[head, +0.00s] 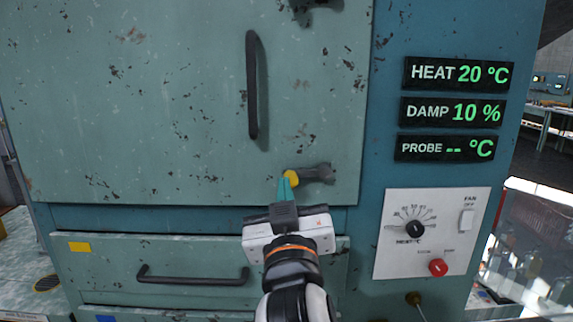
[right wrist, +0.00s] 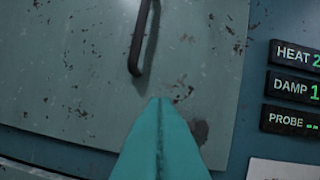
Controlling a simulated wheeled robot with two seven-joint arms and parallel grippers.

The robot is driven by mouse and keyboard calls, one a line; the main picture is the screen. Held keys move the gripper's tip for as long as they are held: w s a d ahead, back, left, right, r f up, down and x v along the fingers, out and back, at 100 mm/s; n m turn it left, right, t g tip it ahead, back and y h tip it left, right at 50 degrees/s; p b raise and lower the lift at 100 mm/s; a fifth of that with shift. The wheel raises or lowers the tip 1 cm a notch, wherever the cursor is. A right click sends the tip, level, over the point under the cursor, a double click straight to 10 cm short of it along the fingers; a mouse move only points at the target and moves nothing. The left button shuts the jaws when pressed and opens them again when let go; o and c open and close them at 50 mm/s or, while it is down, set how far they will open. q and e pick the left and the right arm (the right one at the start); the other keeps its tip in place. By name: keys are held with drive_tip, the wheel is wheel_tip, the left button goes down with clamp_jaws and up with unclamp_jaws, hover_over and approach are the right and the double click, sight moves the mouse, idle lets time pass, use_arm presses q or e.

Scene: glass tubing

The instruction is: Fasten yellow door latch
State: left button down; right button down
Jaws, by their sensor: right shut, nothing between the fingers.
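The yellow door latch (head: 291,178) shows as a small yellow end on a dark bar (head: 318,174) at the lower right of the oven door (head: 180,100). The dark bar lies roughly level and reaches right toward the door's edge. The door looks closed against the cabinet. My right gripper (head: 286,184) is shut and empty, its teal fingertips just below and left of the yellow end. I cannot tell whether they touch it. In the right wrist view the shut fingers (right wrist: 161,102) cover most of the latch; a dark patch shows at their right. My left gripper is not in view.
A dark vertical door handle (head: 252,85) stands above the latch. A drawer with a dark handle (head: 193,278) is below left. Right of the door are green readouts (head: 458,75) and a white control panel (head: 430,233) with a dial, switch and red knob.

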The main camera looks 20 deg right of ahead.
drive_tip(key=shift+s+d+r, duration=0.1)
drive_tip(key=shift+s+r, duration=0.05)
drive_tip(key=shift+r, duration=0.15)
wheel_tip(320, 180, up, 3)
drive_tip(key=p, duration=0.5)
hover_over(288, 175)
drive_tip(key=a, duration=0.1)
drive_tip(key=f, duration=0.1)
drive_tip(key=s+f, duration=0.1)
drive_tip(key=f, duration=0.2)
drive_tip(key=shift+s+d+p, duration=0.25)
drive_tip(key=shift+s+p, duration=0.1)
drive_tip(key=shift+p, duration=0.05)
drive_tip(key=shift+f, duration=0.1)
drive_tip(key=shift+w+f, duration=0.1)
drive_tip(key=shift+w, duration=0.1)
